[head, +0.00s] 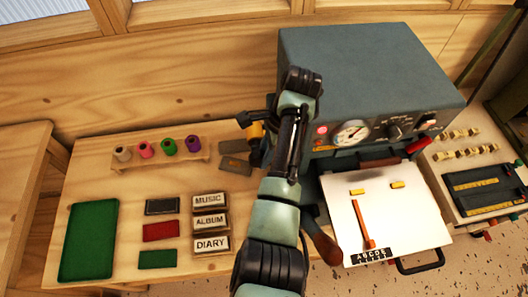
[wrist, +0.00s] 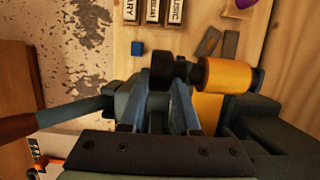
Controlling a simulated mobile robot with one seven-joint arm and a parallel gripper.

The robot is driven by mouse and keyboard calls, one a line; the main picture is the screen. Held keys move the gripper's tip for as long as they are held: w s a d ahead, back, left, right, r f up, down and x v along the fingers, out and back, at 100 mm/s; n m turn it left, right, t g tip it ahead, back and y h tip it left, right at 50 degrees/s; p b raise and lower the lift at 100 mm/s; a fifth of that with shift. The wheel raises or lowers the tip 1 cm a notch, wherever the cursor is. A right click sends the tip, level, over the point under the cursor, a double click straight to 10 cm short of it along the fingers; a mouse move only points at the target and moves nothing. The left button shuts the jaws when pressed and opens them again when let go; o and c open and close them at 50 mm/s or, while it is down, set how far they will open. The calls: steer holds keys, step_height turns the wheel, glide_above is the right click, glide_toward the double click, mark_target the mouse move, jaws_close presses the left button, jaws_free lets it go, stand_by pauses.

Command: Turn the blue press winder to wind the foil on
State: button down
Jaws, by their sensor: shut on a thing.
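The press (head: 365,75) is a large blue-grey box with a dial on its front. In the wrist view a yellow-gold foil roll (wrist: 224,75) sits at its side, and it also shows in the head view (head: 257,131). A dark round knob (wrist: 162,70) lies in line with the roll, at the tips of my gripper (wrist: 160,98). My gripper is shut on this knob, which I take for the winder. A small blue block (wrist: 137,48) shows just beyond; I cannot tell whether it belongs to the winder. In the head view my arm hides most of the grip.
A rack of foil spools (head: 157,159) stands at the back left. MUSIC, ALBUM and DIARY blocks (head: 211,222), small coloured pads and a green tray (head: 90,240) lie on the left table. A brown-handled lever (head: 322,243) is close beside my arm. A white bed (head: 385,215) lies before the press.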

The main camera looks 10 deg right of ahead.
steer(key=shift+r, duration=0.1)
steer(key=c, duration=0.6)
jaws_free()
steer(key=shift+c, duration=0.2)
steer(key=shift+d+r, duration=0.2)
steer(key=shift+r, duration=0.25)
steer(key=p+v, duration=0.6)
steer(key=v, duration=0.6)
steer(key=shift+p, duration=0.3)
